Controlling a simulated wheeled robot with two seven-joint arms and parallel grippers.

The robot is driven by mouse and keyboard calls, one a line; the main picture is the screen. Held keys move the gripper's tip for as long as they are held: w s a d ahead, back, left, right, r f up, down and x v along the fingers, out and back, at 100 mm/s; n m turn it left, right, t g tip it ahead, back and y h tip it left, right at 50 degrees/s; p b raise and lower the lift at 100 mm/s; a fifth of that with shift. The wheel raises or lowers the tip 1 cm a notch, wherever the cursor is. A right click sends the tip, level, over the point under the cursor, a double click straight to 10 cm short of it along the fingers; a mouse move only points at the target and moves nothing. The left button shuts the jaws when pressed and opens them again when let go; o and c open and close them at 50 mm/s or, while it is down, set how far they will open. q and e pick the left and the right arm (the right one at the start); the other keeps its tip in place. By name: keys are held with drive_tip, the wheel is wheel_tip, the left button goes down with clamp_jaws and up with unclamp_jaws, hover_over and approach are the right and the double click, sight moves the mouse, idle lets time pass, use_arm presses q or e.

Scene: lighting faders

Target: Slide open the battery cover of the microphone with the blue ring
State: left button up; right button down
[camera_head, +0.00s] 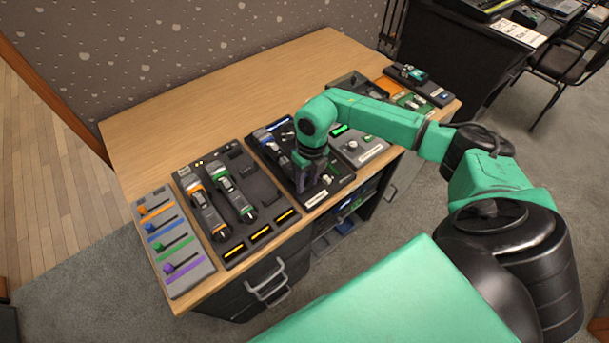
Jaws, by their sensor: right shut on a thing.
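The microphone with the blue ring (265,137) lies on a dark panel in the middle of the table. Its upper end shows, and its lower part is hidden behind my right gripper. My right gripper (306,182) points down over that panel and is shut on the lower part of this microphone. The battery cover and the exact contact are hidden by the fingers and wrist, so I cannot tell how far the cover is open. My left gripper is not in view.
Microphones with an orange ring (198,190) and a green ring (225,185) lie on the dark tray to the left. A fader panel (172,242) with coloured sliders is at the far left. A grey knob box (358,148) stands right of my gripper. The table's back left is bare.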

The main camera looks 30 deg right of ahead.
drive_tip(key=shift+s+d+p, duration=0.2)
drive_tip(key=shift+s+p, duration=0.2)
drive_tip(key=shift+s, duration=0.75)
drive_tip(key=shift+c, duration=1.7)
unclamp_jaws()
wheel_tip(320, 180, up, 15)
drive_tip(key=d+b, duration=0.1)
drive_tip(key=b, duration=0.1)
drive_tip(key=shift+f, duration=0.2)
drive_tip(key=shift+d, duration=0.1)
